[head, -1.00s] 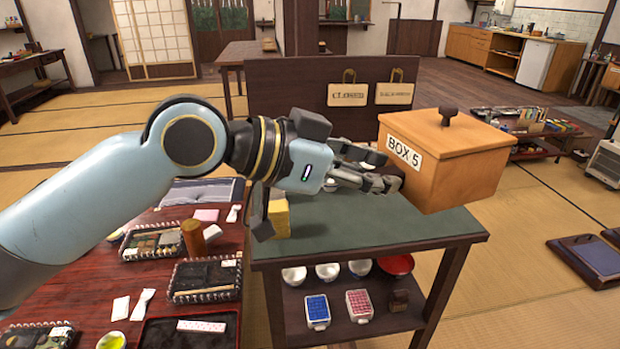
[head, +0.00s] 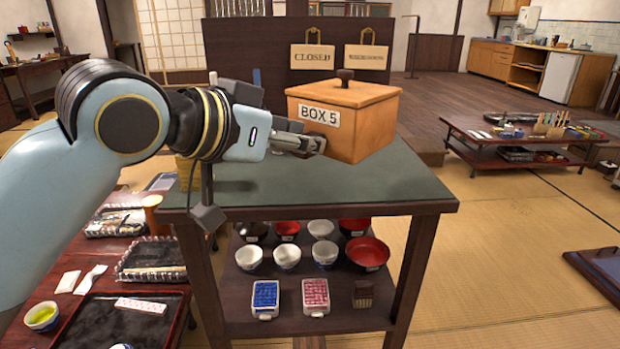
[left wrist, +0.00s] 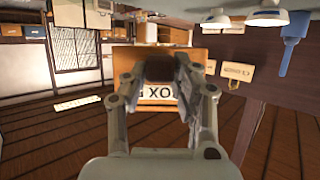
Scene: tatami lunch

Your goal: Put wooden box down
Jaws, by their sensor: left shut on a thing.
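The wooden box (head: 356,127) is light brown, with a dark knob on its lid and a white "BOX 5" label. In the head view it is upright over the right half of the green-topped table (head: 300,187). I cannot tell whether its base touches the top. My left gripper (head: 318,144) reaches in from the left and is shut on the box at its labelled side. In the left wrist view, the box (left wrist: 188,62) shows upside down behind the fingers (left wrist: 160,75), which partly cover its label. My right gripper is not in view.
Bowls (head: 288,257) and two small containers (head: 265,298) stand on the shelf below. A dark panel with hanging signs (head: 312,57) rises behind the table. A low red table (head: 130,290) with trays is at left. The green top's front is clear.

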